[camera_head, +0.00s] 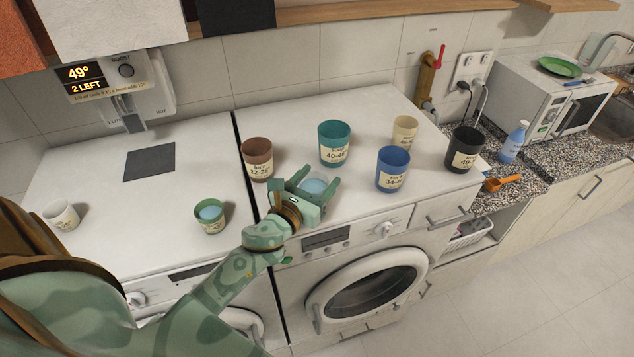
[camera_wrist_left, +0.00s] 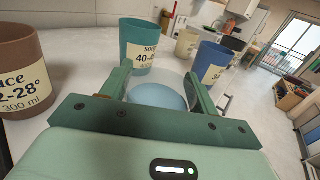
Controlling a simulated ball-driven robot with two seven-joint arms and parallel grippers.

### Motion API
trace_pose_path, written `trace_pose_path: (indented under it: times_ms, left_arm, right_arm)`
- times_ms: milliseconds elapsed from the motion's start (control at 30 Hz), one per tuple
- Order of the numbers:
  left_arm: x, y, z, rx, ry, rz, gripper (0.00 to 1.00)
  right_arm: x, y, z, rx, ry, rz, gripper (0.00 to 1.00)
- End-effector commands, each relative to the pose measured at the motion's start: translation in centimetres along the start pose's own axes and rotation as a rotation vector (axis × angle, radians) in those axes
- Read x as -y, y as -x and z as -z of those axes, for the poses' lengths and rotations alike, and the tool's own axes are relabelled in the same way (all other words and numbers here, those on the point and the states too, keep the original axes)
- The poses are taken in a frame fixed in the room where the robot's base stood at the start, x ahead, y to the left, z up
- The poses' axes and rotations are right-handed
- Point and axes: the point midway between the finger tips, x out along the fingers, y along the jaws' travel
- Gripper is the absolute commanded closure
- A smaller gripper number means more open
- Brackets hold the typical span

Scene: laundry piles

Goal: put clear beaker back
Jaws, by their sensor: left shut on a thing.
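The clear beaker (camera_head: 313,186), with pale blue liquid in it, sits between the fingers of my left gripper (camera_head: 318,190) near the front edge of the right washing machine's top. In the left wrist view the beaker (camera_wrist_left: 158,95) shows between both fingers of the left gripper (camera_wrist_left: 156,88), which is shut on it. Its lower part is hidden by the gripper, so I cannot tell whether it touches the top. My right gripper is not in view.
Brown (camera_head: 257,160), teal (camera_head: 334,143), blue (camera_head: 392,170), cream (camera_head: 404,131) and black (camera_head: 463,150) labelled cups stand around the gripper.

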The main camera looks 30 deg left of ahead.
Motion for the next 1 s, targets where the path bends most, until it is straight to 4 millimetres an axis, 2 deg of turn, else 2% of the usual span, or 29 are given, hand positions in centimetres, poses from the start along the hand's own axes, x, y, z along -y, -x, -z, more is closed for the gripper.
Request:
trace_pose_path:
  times_ms: [267, 300, 367, 700, 867, 1000]
  left_arm:
    - [0.0, 0.0, 0.2, 0.001, 0.0, 0.0, 0.62]
    - [0.0, 0.0, 0.2, 0.0, 0.0, 0.0, 0.31]
    - [0.0, 0.0, 0.1, 0.0, 0.0, 0.0, 0.18]
    - [0.0, 0.0, -0.4, 0.0, 0.0, 0.0, 0.18]
    - [0.0, 2.8, 0.1, -0.002, 0.0, -0.001, 0.18]
    - [0.0, 6.2, 0.2, -0.003, 0.001, 0.0, 0.18]
  right_arm:
    - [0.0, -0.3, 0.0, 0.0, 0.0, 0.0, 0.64]
    - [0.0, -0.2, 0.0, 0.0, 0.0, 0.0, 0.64]
    - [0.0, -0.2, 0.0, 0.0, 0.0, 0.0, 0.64]
    - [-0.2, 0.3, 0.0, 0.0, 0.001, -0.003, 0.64]
    - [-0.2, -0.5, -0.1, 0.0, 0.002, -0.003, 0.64]
    - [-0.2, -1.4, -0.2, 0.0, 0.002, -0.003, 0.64]
